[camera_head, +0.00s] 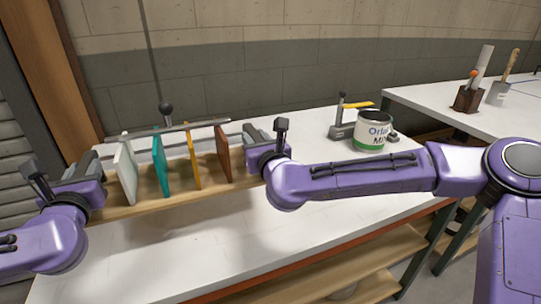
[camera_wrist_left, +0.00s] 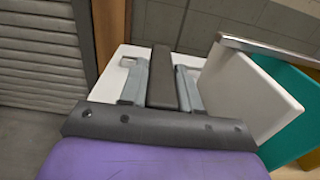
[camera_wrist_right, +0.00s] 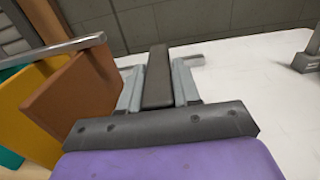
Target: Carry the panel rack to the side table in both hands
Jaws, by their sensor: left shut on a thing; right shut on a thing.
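The panel rack has a pale wooden base (camera_head: 150,204), a metal rail along its top, and white (camera_head: 126,172), teal (camera_head: 160,166), yellow (camera_head: 194,160) and brown (camera_head: 222,154) upright panels. My left gripper (camera_head: 88,166) is at its left end, beside the white panel. My right gripper (camera_head: 256,134) is at its right end, beside the brown panel. In the left wrist view the fingers close on a dark bar (camera_wrist_left: 162,78) of the rack. The right wrist view shows the same on another dark bar (camera_wrist_right: 157,78). I cannot tell whether the base touches the table.
The rack is over a white-topped table (camera_head: 290,215). A wall is behind.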

